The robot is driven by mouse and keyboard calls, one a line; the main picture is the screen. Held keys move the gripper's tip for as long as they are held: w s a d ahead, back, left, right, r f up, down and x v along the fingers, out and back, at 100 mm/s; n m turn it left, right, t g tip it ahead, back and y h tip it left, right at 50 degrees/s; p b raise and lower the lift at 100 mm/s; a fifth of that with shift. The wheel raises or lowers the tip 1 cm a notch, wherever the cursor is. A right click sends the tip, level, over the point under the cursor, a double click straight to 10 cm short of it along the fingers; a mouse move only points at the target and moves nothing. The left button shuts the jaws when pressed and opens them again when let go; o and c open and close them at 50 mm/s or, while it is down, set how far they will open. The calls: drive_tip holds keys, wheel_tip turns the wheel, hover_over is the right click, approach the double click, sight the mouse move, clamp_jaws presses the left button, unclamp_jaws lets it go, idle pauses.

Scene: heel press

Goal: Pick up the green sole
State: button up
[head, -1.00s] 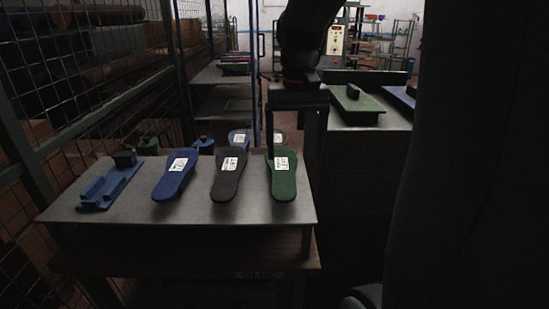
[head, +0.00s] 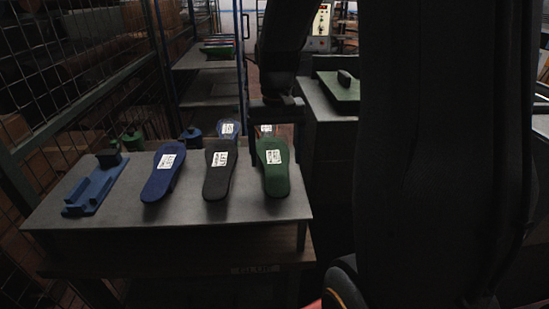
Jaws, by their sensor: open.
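The green sole (head: 276,179) lies at the right end of a grey metal table (head: 110,227), with a white label on its upper part. My gripper (head: 277,150) points down at the far end of the green sole. Its fingers stand apart, one on the left side of the sole and one on the right. I see nothing held between them. I cannot tell whether the fingers touch the sole. The far tip of the green sole is partly hidden by my gripper.
A black sole (head: 217,184) and a blue sole (head: 157,185) lie left of the green one. A blue fixture (head: 92,190) sits at the table's left end. A wire mesh fence (head: 75,75) runs along the left. A green plate with a handle (head: 340,92) rests on a bench behind right.

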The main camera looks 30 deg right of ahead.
drive_tip(key=shift+f, duration=0.65)
drive_tip(key=shift+f, duration=0.2)
idle(0.3)
drive_tip(key=c, duration=1.2)
